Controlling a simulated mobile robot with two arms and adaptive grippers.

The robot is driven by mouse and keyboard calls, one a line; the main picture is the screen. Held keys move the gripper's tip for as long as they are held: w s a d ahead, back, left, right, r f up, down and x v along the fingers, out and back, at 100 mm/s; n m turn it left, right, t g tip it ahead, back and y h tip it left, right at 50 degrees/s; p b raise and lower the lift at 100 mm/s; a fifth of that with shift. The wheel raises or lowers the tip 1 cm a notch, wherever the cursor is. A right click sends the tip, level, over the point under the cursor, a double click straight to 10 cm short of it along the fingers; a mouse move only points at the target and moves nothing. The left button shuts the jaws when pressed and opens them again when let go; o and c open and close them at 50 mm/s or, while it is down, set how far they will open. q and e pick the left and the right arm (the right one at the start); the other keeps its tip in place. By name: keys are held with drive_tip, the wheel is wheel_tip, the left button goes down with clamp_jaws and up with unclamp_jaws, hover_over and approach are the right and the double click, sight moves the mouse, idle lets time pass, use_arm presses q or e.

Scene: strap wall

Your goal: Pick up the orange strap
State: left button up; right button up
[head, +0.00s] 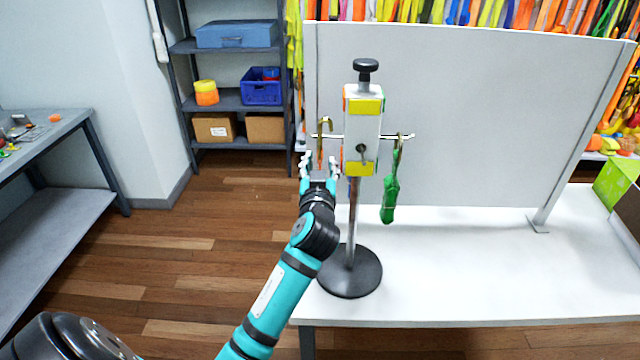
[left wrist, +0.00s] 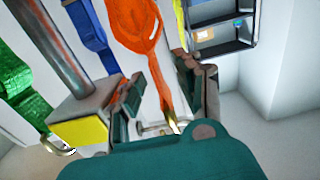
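The orange strap (head: 320,150) hangs from a brass hook on the left arm of a stand; in the head view only a small piece shows above my gripper. My left gripper (head: 319,163) is open at the strap, just left of the stand's post. In the left wrist view the orange strap (left wrist: 130,18) is large, with a wide loop and a narrow part running down between the open fingers (left wrist: 166,88) towards the hook. Whether a finger touches it I cannot tell. My right gripper is not in view.
The stand (head: 362,106) has yellow-faced blocks and a round black base on a white table (head: 450,290). A green strap (head: 390,195) hangs from its right hook. A white panel (head: 470,110) stands behind. A shelf (head: 228,100) with bins is at the back left.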

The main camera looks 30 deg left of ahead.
use_arm(q)
drive_tip(key=shift+w+a, duration=0.25)
drive_tip(key=shift+w, duration=0.1)
drive_tip(key=shift+c, duration=0.4)
clamp_jaws()
